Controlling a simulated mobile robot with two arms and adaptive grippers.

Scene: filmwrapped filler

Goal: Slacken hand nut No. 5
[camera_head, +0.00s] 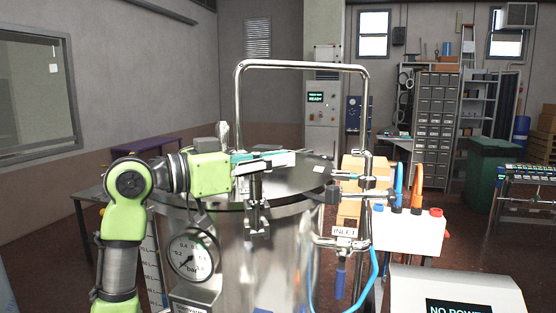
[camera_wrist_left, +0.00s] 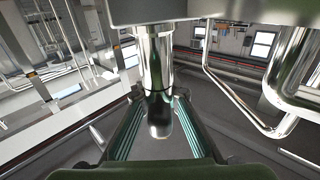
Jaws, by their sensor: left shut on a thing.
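The steel vessel (camera_head: 255,260) stands in the middle of the head view with its round flat lid (camera_head: 300,176) on. My left gripper (camera_head: 268,160) comes in from the left and lies level over the front rim of the lid. A metal clamp bolt (camera_head: 257,186) shows just below its fingers on the rim. In the left wrist view, the teal-lined fingers of my left gripper (camera_wrist_left: 158,102) are shut on a shiny metal cylinder, the hand nut (camera_wrist_left: 158,62). No number is readable on it. My right gripper is not in view.
A tall bent steel pipe (camera_head: 300,64) arches over the lid. A pressure gauge (camera_head: 190,257) sits on the vessel's front left. A white holder (camera_head: 408,232) with coloured handles and an inlet valve with blue hose (camera_head: 374,268) stand close on the right.

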